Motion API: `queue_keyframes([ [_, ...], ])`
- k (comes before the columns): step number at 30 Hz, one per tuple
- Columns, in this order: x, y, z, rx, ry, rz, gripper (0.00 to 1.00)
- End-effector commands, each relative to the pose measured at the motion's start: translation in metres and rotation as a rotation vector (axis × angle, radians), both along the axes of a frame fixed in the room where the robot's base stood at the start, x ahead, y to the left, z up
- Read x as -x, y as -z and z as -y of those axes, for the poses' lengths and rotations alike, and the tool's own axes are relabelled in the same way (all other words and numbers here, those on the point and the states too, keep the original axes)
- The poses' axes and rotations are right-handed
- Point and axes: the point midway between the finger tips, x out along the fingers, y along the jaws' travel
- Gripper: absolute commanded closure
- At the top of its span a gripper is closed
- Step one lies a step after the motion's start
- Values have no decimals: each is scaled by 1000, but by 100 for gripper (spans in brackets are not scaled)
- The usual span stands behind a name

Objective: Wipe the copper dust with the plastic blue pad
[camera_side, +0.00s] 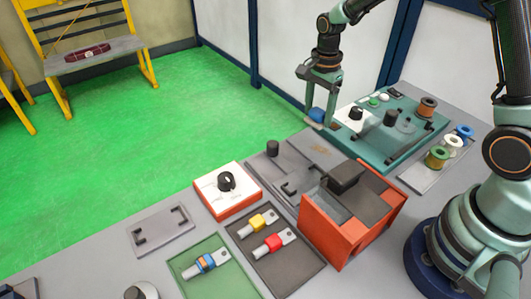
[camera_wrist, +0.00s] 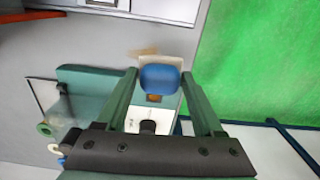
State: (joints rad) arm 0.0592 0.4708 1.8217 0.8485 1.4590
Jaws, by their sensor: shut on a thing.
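My gripper (camera_side: 320,92) is shut on the blue pad (camera_side: 316,115), which has a pale lower part. The pad is at the table's far edge, left of the teal machine. In the wrist view the pad (camera_wrist: 160,79) sits between the fingertips of my gripper (camera_wrist: 160,74). A faint brownish patch, which looks like the copper dust (camera_side: 321,149), lies on the grey table nearer the camera than the pad. In the wrist view the dust (camera_wrist: 143,51) shows just beyond the pad, partly hidden by it. I cannot tell whether the pad touches the table.
The teal machine (camera_side: 375,142) with knobs and a spool stands right of the pad. An orange box (camera_side: 340,235) and a white-topped orange control box (camera_side: 226,190) stand nearer. Trays hold coloured tools (camera_side: 258,222). Spools (camera_side: 452,145) stand at the right. Green floor lies beyond the table edge.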

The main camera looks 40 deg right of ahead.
Motion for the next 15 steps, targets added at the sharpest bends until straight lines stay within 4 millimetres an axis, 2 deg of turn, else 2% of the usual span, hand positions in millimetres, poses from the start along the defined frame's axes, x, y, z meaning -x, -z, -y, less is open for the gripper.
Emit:
queue_keyframes([
  [15, 1, 40, 0, 0, 0, -3, 75],
])
